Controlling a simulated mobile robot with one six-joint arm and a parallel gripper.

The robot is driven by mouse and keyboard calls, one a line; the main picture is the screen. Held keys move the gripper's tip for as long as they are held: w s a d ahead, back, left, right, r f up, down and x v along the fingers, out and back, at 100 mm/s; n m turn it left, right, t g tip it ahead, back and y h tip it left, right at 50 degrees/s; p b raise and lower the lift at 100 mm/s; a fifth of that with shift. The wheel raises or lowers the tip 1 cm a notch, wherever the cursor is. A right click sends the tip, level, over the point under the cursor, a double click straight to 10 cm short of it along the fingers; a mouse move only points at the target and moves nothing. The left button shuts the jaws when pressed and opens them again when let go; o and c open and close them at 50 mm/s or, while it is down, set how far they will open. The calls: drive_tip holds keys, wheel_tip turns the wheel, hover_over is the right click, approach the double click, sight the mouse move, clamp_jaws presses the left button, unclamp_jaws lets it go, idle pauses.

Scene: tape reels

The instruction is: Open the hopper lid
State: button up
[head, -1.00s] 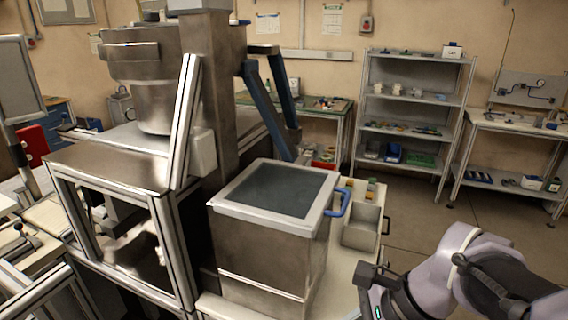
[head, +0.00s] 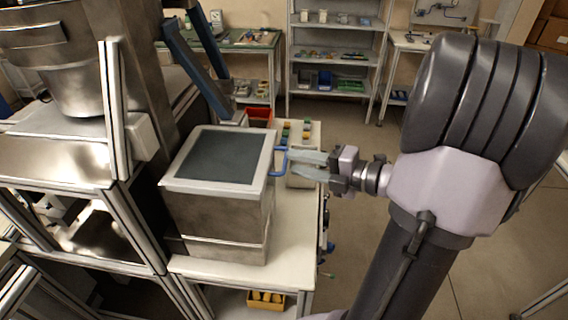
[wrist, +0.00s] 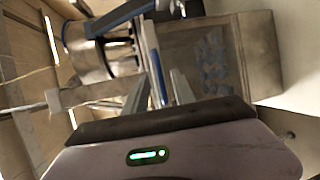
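The hopper (head: 215,218) is a square metal box on a white-topped table. Its lid (head: 267,155), a pale frame around a dark panel, lies flat and shut on top. A blue handle (head: 279,164) sticks out from the lid's right edge. My gripper (head: 298,164) is open at the handle, coming from the right, with its fingers one on each side of the handle's level. In the wrist view my gripper (wrist: 157,90) has its fingers apart, with a blue strip, seemingly the handle (wrist: 157,76), between them. Whether a finger touches it I cannot tell.
A metal bin (head: 301,180) stands behind the fingers, with small coloured blocks (head: 296,131) beyond it. A tall metal machine (head: 70,60) and a blue strut (head: 195,70) stand left of and behind the hopper. Shelves (head: 334,68) line the back wall. Floor to the right is open.

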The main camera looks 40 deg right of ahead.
sight(286, 160)
drive_tip(key=x, duration=0.4)
clamp_jaws()
drive_tip(key=shift+r, duration=0.1)
idle(1.4)
